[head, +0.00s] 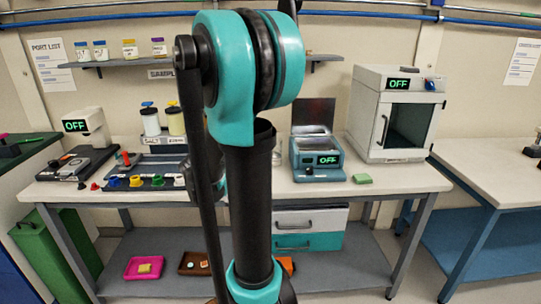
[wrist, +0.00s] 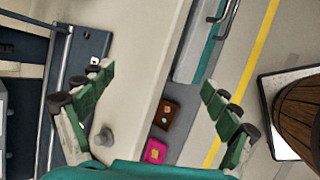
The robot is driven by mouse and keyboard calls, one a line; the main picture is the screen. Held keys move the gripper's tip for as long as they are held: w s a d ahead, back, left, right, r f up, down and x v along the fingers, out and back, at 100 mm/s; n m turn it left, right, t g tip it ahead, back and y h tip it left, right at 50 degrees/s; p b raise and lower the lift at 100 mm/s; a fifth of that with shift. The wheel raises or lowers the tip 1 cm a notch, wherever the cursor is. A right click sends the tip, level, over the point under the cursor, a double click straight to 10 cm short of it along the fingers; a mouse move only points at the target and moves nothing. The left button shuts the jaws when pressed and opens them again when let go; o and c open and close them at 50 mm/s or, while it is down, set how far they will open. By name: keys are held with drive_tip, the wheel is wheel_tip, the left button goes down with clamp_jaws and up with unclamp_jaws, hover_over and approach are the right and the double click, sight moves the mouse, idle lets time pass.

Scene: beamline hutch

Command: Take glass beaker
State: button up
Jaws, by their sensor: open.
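In the wrist view my gripper (wrist: 157,80) is open, its two green fingers wide apart with nothing between them but a view of the pale bench top and the floor beyond. In the head view my own arm stands in the middle and hides part of the bench; my gripper cannot be made out there. A clear, glass-like vessel, perhaps the glass beaker (head: 277,156), shows partly beside my arm on the bench. I cannot be sure what it is. A small grey knob-like thing is on the pale surface in the wrist view, close to the left finger.
A shelf with jars (head: 130,48) hangs above. Pink (head: 144,268) and brown trays lie below.

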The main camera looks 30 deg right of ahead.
drive_tip(key=w+d+r+n+h, duration=0.2)
drive_tip(key=w+d+n, duration=0.1)
drive_tip(key=w+d+r+n+h, duration=0.1)
drive_tip(key=w+d+n, duration=0.2)
drive_tip(key=d, duration=0.1)
drive_tip(key=w+d+r+n+h, duration=0.2)
drive_tip(key=w+d+n, duration=0.1)
drive_tip(key=w, duration=0.1)
drive_tip(key=shift+d+r+g+h, duration=0.25)
drive_tip(key=shift+r+g+h, duration=0.05)
drive_tip(key=shift+w+d, duration=0.1)
drive_tip(key=shift+d, duration=0.2)
drive_tip(key=x, duration=1.7)
drive_tip(key=shift+a, duration=0.1)
drive_tip(key=c, duration=1.5)
